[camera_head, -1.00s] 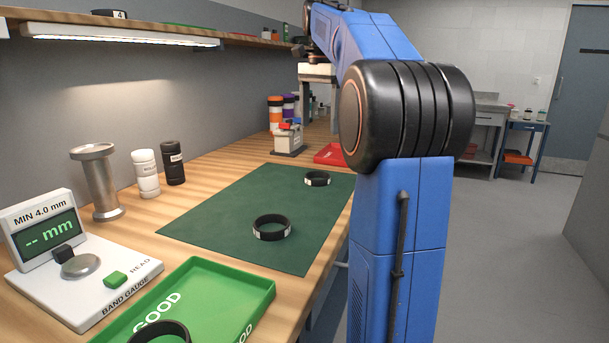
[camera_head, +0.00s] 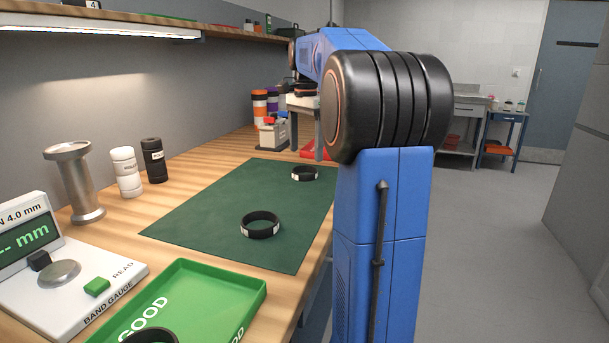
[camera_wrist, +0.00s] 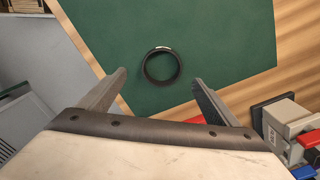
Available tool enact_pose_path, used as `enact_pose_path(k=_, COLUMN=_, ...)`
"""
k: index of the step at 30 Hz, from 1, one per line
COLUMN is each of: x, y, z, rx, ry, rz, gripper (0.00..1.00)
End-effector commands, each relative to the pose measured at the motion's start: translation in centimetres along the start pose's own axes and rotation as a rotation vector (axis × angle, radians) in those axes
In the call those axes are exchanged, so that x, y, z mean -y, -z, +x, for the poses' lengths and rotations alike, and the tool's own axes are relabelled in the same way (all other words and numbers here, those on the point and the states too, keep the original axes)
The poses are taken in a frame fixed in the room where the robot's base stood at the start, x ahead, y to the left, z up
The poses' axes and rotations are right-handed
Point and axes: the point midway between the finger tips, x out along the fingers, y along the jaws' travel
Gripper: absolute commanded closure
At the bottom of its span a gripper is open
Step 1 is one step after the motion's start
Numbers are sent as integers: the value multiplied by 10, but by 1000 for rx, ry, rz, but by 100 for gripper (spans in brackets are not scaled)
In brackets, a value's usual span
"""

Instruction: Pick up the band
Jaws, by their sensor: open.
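Two black bands with white labels lie flat on the dark green mat (camera_head: 200,222): a far one (camera_head: 305,178) and a nearer one (camera_head: 262,235). A third black band (camera_head: 152,335) lies in the green GOOD tray (camera_head: 215,268), cut off by the frame edge. My gripper (camera_head: 304,148) is open and empty above the far end of the mat, beyond the far band. In the wrist view a single band (camera_wrist: 147,72) shows on the mat, between and slightly beyond the fingertips of my gripper (camera_wrist: 160,76), apart from them.
A white band gauge (camera_head: 120,292) stands front left. A metal stand (camera_head: 75,185), a white bottle (camera_head: 127,172) and a black bottle (camera_head: 154,160) stand left of the mat. A grey device (camera_head: 272,135) and a red tray (camera_head: 306,152) are behind it. A shelf (camera_head: 150,25) overhangs the left side.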

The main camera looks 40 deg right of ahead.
Motion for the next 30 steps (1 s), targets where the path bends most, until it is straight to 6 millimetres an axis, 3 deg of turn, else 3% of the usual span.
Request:
enact_pose_path(k=7, x=1, y=0, z=15, rx=1, ry=-1, rz=0, gripper=15)
enact_pose_path(k=16, x=4, y=-1, z=53, rx=0, ry=-1, rz=0, gripper=15)
enact_pose_path(k=26, x=4, y=-1, z=60, rx=0, ry=0, rz=0, gripper=15)
enact_pose_path(k=30, x=4, y=-1, z=60, rx=0, ry=0, rz=0, gripper=44)
